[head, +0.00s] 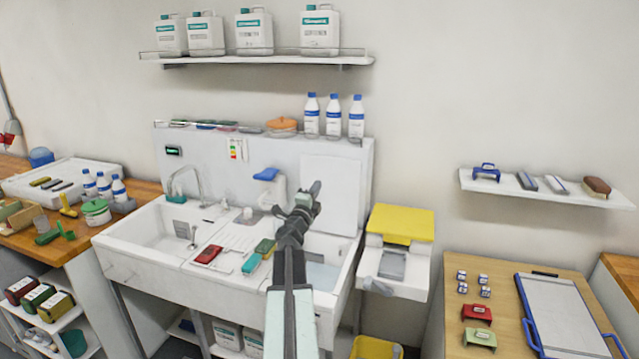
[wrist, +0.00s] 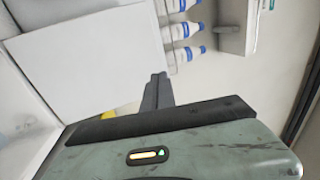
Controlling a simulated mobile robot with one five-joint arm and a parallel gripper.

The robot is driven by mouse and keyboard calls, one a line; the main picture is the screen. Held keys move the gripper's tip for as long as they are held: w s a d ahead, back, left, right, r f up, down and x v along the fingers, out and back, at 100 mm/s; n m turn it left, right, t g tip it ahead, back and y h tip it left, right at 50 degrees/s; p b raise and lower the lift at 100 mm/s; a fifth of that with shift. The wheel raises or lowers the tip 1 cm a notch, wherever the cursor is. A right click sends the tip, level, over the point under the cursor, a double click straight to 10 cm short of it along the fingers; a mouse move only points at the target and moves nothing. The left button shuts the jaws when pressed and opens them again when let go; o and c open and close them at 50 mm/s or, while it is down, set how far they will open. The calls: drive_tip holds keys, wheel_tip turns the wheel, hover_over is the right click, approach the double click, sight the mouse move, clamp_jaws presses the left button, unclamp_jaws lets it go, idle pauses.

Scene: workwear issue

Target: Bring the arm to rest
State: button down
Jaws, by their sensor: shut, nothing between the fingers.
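My arm rises from the bottom middle of the head view, in front of the white sink unit (head: 130,262). My gripper (head: 314,188) is at its upper end, shut and empty, in front of the sink's white back panel (head: 345,175). In the wrist view the fingers (wrist: 158,88) are together, pointing toward the white panel (wrist: 95,65) and the row of bottles. Nothing is held between them. Whether the fingers touch the panel cannot be told, but they look apart from it.
White bottles with blue caps (head: 333,118) stand on the back panel's ledge near my gripper. A wall shelf (head: 260,60) holds canisters above. A yellow-lidded bin (head: 402,222) stands right of the sink. A wooden table (head: 455,335) with a blue-framed board (head: 565,315) is further right.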

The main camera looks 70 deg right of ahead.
drive_tip(key=shift+a, duration=0.4)
drive_tip(key=shift+w, duration=0.1)
